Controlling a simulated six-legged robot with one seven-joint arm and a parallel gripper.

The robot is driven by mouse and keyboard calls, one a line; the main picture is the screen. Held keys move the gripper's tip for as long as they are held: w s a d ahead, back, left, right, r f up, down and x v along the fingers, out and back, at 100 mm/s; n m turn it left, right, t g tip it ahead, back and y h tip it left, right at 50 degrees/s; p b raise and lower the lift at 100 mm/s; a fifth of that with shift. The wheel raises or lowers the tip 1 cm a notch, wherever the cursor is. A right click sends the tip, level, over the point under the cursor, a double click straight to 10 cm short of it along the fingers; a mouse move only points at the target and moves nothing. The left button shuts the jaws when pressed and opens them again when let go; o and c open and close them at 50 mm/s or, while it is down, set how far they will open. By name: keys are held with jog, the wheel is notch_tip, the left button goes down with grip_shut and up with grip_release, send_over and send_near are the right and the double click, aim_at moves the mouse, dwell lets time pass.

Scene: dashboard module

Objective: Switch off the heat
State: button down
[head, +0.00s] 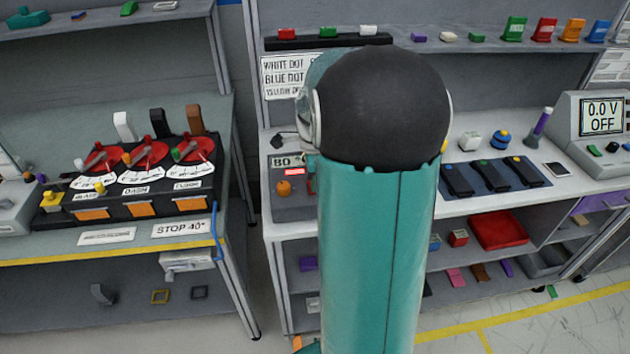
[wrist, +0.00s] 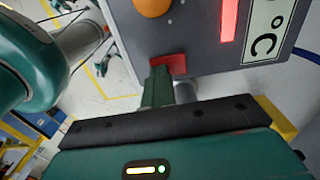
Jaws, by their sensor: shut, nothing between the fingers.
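The heat unit is a grey panel (head: 292,208) on the bench, partly hidden by my arm in the head view. It carries an 80° display (head: 287,161), a red lit bar (head: 293,171) and an orange knob (head: 284,188). The wrist view shows the knob (wrist: 153,6), the glowing red bar (wrist: 228,18), the °C label (wrist: 265,32) and a red switch (wrist: 171,65). My gripper (wrist: 159,76) is shut and empty, its fingertips right at the red switch and covering part of it. I cannot tell whether they touch. The head view hides my gripper behind my arm.
My arm blocks the middle of the head view. Left, a bench holds a black box with red dials (head: 145,152) and a STOP 40° sign (head: 183,228).

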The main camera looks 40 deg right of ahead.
jog(key=shift+w+d+r, duration=0.15)
jog(key=shift+w+d, duration=0.2)
jog(key=shift+w, duration=0.2)
jog(key=shift+r, duration=0.1)
jog(key=shift+d+r, duration=0.1)
jog(key=shift+r, duration=0.55)
notch_tip(320, 180, up, 12)
jog(key=shift+r, duration=0.25)
jog(key=shift+w, duration=0.1)
